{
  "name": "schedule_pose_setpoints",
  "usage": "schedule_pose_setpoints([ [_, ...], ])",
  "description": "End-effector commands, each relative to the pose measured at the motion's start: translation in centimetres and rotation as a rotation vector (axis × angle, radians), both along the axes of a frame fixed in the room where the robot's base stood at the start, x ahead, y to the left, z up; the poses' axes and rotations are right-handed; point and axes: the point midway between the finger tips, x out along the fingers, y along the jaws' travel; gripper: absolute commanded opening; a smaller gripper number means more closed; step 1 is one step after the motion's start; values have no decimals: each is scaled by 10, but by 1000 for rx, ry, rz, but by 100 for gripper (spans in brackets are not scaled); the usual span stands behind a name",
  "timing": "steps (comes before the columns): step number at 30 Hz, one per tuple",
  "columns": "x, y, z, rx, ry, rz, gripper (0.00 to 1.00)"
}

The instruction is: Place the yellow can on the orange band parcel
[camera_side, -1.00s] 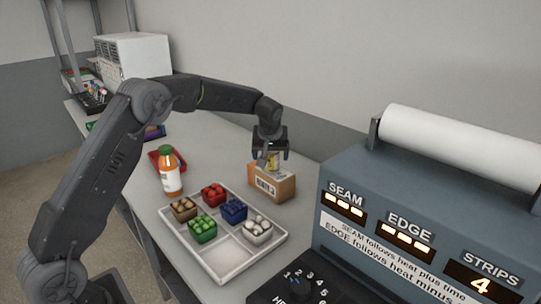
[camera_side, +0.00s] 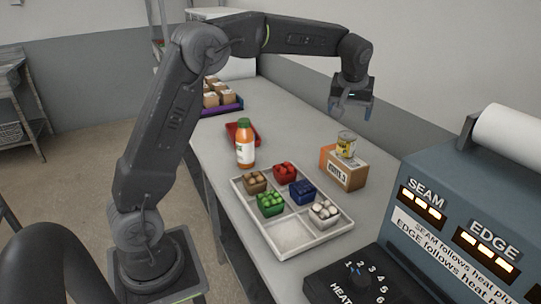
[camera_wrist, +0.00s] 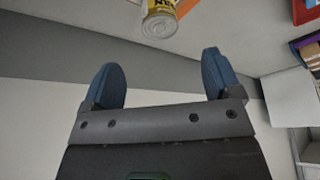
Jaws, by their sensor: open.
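The yellow can (camera_side: 346,144) stands upright on top of the orange band parcel (camera_side: 347,175), a brown box with an orange end and a printed label. My gripper (camera_side: 351,112) is open and empty, above and apart from the can. In the wrist view the yellow can (camera_wrist: 160,20) shows at the top edge, beyond the two blue fingertips (camera_wrist: 160,78), with nothing between them. A strip of the orange parcel (camera_wrist: 186,7) shows beside it.
A white tray (camera_side: 293,229) holds several small coloured baskets. A purple tray (camera_side: 228,107) of boxes lies farther back. A blue sealing machine (camera_side: 440,185) stands at the right.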

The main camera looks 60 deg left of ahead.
Motion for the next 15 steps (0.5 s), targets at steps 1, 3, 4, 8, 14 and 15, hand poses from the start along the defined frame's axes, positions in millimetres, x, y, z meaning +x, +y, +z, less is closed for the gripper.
schedule_pose_setpoints([
  [1, -15, -8, 13, 0, -8, -34, 84],
  [3, -40, -20, 27, -2, -12, -94, 84],
  [4, -52, -26, 32, -2, -13, -123, 84],
  [8, -111, -50, 49, -1, -24, -255, 84],
  [14, -204, -80, 48, 7, -48, -450, 84],
  [15, -222, -85, 45, 9, -54, -488, 84],
])
